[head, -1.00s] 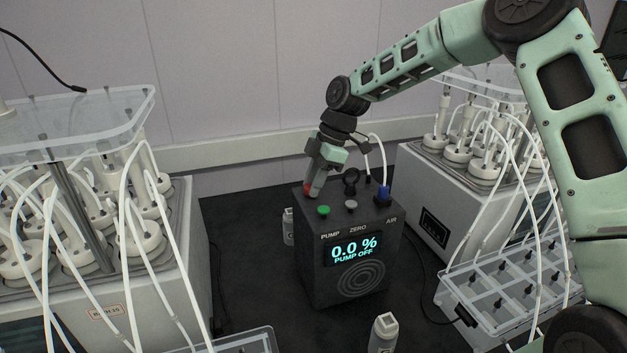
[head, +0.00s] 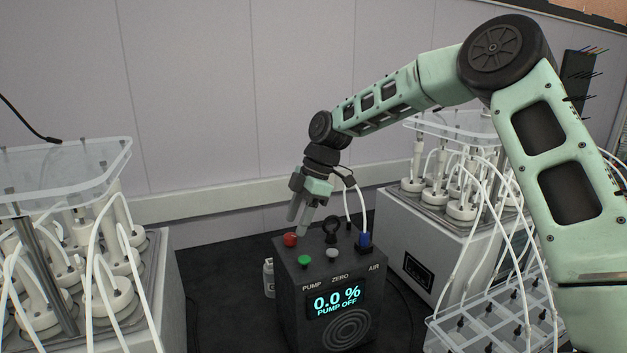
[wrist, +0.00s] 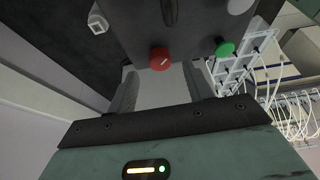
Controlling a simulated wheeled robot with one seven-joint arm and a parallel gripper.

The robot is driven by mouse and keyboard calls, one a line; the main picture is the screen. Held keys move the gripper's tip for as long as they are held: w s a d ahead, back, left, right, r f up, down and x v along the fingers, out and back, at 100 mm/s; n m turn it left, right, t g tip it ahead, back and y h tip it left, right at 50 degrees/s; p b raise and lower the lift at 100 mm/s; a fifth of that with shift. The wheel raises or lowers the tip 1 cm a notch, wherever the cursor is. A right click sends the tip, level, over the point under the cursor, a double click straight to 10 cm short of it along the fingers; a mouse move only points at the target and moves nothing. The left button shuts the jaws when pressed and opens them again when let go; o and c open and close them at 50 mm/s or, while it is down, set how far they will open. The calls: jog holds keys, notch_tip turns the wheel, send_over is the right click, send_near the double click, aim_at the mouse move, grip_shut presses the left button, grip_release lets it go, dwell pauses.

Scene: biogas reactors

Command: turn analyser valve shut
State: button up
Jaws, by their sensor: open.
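The analyser (head: 315,275) is a dark box on the black bench, with a screen reading 0.0 % and PUMP OFF. A red knob (head: 290,239) sits at the left back of its top. In the wrist view the red knob (wrist: 159,58) shows a pale line on its face. My gripper (head: 298,222) is open, just above and beside the red knob, and holds nothing. In the wrist view the red knob appears between and beyond the fingertips (wrist: 159,76). I cannot tell whether a finger touches it.
A green button (head: 305,260), a grey button (head: 332,254), a black ring-like fitting (head: 331,229) and a blue connector (head: 365,241) share the box top. Tubed reactor units stand left (head: 150,290) and right (head: 440,245). A small bottle (head: 268,278) stands left of the analyser.

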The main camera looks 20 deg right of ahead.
jog(key=b+v, duration=0.2)
jog(key=v, duration=1.2)
jog(key=shift+d, duration=0.1)
jog(key=s+a+f+m+h+b, duration=0.15)
jog(key=s+a+f, duration=0.25)
jog(key=s+a, duration=0.4)
jog(key=s+a+f+m+h, duration=0.15)
jog(key=s+a+f, duration=0.25)
jog(key=s+a, duration=0.4)
jog(key=s+d+f+m, duration=0.1)
jog(key=s+f+m, duration=0.2)
jog(key=s, duration=0.8)
jog(key=s+d+f+m+b, duration=0.1)
jog(key=s+f+m, duration=0.3)
jog(key=s+f, duration=0.3)
jog(key=s, duration=0.4)
jog(key=shift+h, duration=0.4)
